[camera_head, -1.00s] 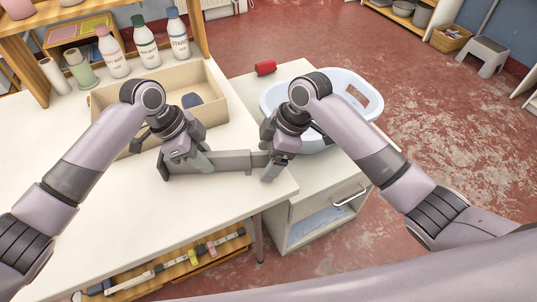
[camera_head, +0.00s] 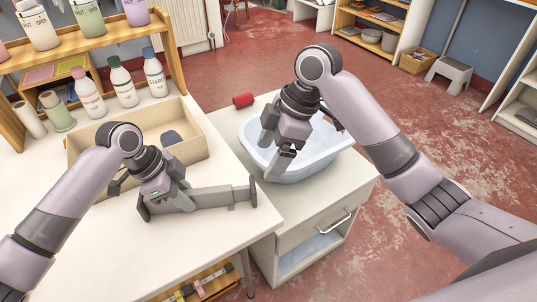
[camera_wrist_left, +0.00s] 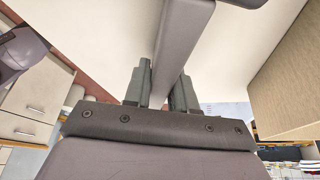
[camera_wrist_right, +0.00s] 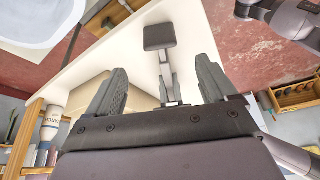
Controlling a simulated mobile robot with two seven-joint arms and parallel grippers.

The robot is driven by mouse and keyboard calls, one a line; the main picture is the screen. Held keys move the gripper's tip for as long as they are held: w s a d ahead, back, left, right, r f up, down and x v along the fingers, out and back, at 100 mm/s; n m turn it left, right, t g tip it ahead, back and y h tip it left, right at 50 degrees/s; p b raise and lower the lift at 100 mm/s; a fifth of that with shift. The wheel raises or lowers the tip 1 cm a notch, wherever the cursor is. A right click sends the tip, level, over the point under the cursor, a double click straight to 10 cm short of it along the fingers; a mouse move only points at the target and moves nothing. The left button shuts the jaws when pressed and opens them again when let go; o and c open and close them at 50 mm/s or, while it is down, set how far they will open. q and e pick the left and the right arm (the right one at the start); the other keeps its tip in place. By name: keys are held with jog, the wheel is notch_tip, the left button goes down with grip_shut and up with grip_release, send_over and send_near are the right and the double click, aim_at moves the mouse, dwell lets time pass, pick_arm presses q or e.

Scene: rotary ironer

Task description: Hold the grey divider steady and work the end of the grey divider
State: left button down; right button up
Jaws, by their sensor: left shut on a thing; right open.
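The grey divider (camera_head: 220,197) is a long bar with a flat plate at each end, low over the white table near its right edge. Whether it rests on the top is unclear. My left gripper (camera_head: 170,202) is shut on the bar toward its left end. In the left wrist view the bar (camera_wrist_left: 182,45) runs between the fingers (camera_wrist_left: 160,80). My right gripper (camera_head: 277,145) is open and empty, above and apart from the divider's right end. In the right wrist view the end plate (camera_wrist_right: 159,37) shows beyond the open fingers (camera_wrist_right: 162,78).
A beige open box (camera_head: 190,150) with a dark item inside stands behind the divider. A pale blue basin (camera_head: 315,165) sits on the white cabinet (camera_head: 325,200) at right, below and behind my right gripper. A red object (camera_head: 243,100) lies at that cabinet's back. Several bottles (camera_head: 120,85) stand behind the box.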

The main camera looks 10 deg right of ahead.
aim_at(253, 191)
jog(key=c, duration=0.7)
jog(key=shift+d+f+m, duration=0.15)
jog(key=shift+d+m, duration=0.05)
jog(key=shift+m, duration=0.1)
jog(key=c, duration=0.5)
jog(key=shift+d+f+m, duration=0.1)
jog(key=shift+d+m, duration=0.2)
jog(key=shift+m, duration=0.2)
grip_shut()
jog(key=d+f+m+y, duration=0.1)
jog(key=d+m+y, duration=0.4)
jog(key=d+m, duration=0.8)
jog(key=a+f+m, duration=0.1)
jog(key=a+f, duration=0.2)
jog(key=a, duration=0.4)
jog(key=a+f+m, duration=0.2)
jog(key=a+f, duration=0.2)
jog(key=a, duration=0.3)
jog(key=shift+w+a, duration=0.15)
jog(key=shift+a, duration=0.05)
